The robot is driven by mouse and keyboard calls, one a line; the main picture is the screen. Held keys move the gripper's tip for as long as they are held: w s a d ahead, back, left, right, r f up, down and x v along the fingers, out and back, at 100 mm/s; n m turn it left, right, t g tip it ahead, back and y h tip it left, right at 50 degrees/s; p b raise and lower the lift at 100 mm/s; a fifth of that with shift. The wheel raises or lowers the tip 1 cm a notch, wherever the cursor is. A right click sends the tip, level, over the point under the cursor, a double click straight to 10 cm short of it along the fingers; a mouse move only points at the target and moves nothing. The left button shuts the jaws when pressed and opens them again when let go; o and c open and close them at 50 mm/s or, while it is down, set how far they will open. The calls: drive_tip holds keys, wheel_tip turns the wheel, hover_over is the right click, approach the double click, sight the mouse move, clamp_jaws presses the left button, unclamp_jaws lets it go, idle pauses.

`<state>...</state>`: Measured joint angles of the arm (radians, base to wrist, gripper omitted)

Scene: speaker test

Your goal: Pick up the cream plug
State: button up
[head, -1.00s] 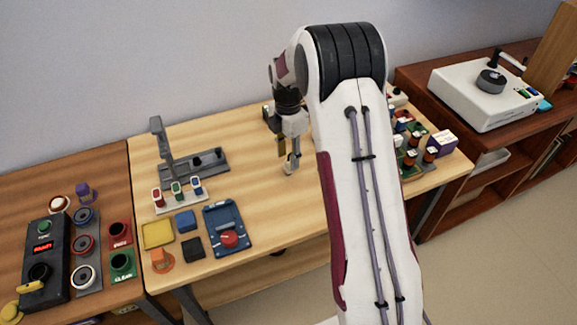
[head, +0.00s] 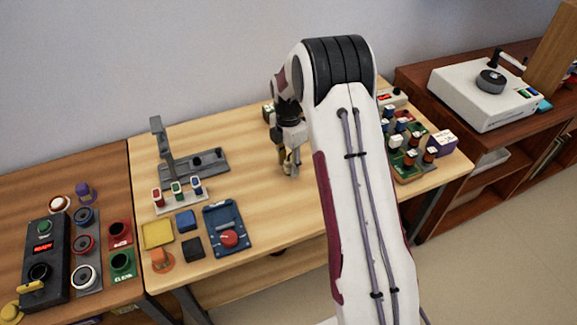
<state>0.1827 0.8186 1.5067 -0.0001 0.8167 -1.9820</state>
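My gripper (head: 290,168) points down, low over the middle of the light wooden table (head: 265,215), left of my white arm. Its fingers are small and partly overlapping here, so I cannot tell whether they are open or shut. A yellowish patch shows at the fingers; I cannot tell whether it is part of the gripper or a held thing. I cannot pick out a cream plug for certain. Several plugs with pale tops, with blue, green and orange-red parts, stand in a green tray (head: 408,178) at the table's right, partly hidden by my arm.
A grey stand (head: 208,168) and a rack of three coloured switches (head: 180,207) are left of the gripper. A blue device with a red knob (head: 230,239) lies near the front edge. A purple-and-white box (head: 442,143) is by the tray. The table's middle front is clear.

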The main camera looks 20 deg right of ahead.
drive_tip(key=shift+f, duration=0.6)
drive_tip(key=c, duration=1)
